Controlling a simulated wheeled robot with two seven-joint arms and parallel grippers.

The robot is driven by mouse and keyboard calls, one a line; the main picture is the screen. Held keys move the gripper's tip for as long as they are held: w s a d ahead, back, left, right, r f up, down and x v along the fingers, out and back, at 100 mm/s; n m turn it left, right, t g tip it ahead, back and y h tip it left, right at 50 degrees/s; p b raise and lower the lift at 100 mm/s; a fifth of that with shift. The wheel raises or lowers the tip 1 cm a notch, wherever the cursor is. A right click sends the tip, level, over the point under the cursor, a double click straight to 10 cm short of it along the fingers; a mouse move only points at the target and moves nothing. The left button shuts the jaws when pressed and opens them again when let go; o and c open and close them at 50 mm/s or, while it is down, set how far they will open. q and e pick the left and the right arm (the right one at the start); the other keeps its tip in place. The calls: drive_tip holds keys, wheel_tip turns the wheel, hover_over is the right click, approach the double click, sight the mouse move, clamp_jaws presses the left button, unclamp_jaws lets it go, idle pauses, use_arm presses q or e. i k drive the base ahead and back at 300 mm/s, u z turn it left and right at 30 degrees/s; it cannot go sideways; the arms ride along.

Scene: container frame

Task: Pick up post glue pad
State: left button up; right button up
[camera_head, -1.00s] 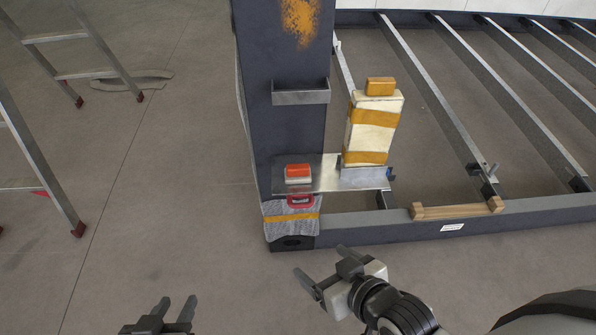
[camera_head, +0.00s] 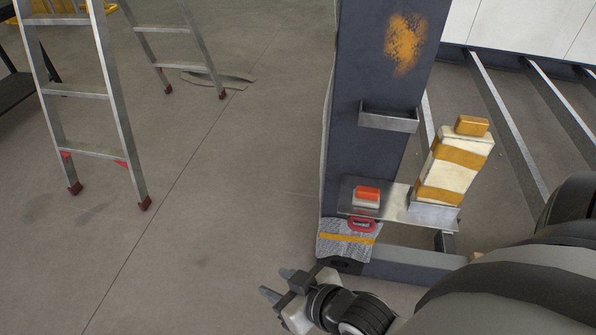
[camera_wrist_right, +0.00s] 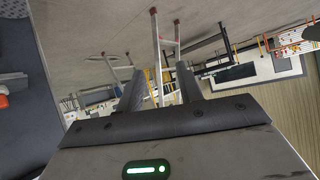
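A red handle (camera_head: 361,225) shows at the plate's front edge, above a grey wrapped piece with an orange band (camera_head: 346,242). My right gripper (camera_head: 278,283) is in front of the post base, lower left of the pad, clear of it, open and empty. Its two spread fingers also show in the right wrist view (camera_wrist_right: 160,88). My left gripper is out of view.
A white stack with orange bands (camera_head: 444,168) stands on the plate right of the pad. A metal bracket (camera_head: 388,120) juts from the post above. A ladder (camera_head: 100,100) stands at left.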

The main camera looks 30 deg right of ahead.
sight(363, 196)
drive_tip(key=u, duration=0.4)
drive_tip(key=i, duration=1)
drive_tip(key=z, duration=2.3)
